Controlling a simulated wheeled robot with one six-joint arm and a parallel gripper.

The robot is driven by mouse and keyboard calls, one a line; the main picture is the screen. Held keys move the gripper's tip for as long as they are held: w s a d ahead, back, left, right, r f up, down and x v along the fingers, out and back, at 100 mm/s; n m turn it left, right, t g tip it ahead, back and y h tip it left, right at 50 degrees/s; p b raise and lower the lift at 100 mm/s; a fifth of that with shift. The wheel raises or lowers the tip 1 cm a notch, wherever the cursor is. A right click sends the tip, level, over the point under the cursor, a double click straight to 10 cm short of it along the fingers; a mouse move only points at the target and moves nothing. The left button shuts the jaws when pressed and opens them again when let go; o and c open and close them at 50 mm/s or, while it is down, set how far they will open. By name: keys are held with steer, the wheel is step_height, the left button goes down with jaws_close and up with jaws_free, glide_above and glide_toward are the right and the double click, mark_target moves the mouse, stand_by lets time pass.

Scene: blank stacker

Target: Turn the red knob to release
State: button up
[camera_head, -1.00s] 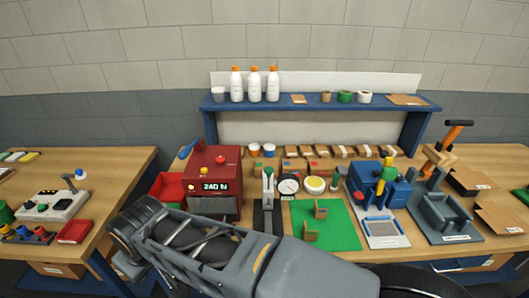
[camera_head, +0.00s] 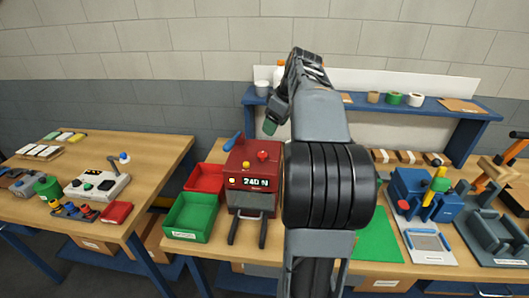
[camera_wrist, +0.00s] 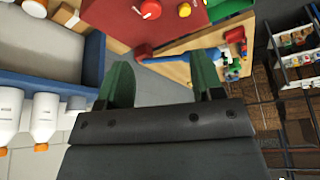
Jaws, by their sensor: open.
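The red machine (camera_head: 240,160) stands on the wooden bench with a "240 N" display. Its red knob (camera_head: 263,155) sits on the upper right of the machine. In the wrist view the red knob (camera_wrist: 150,9) shows at the top edge with a white mark, beside a yellow button (camera_wrist: 184,10). My gripper (camera_wrist: 163,78) has green fingers spread wide with nothing between them. In the head view my gripper (camera_head: 271,125) hangs above and slightly right of the knob, apart from it; my arm hides part of it.
A blue lever (camera_head: 232,142) sticks up at the machine's top left. A green bin (camera_head: 190,216) and a red bin (camera_head: 206,178) stand left of it. White bottles (camera_wrist: 44,117) on the blue shelf (camera_head: 440,108) are close to my gripper in the wrist view.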

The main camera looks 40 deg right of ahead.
mark_target(263, 154)
steer(key=x, duration=0.4)
steer(key=d+x, duration=0.1)
steer(key=x, duration=0.3)
steer(key=p+x, duration=0.1)
steer(key=x, duration=0.4)
steer(key=shift+w+d+f, duration=0.15)
steer(key=shift+w+d, duration=0.05)
steer(key=shift+d, duration=0.05)
steer(key=shift+c, duration=0.2)
steer(key=c, duration=0.9)
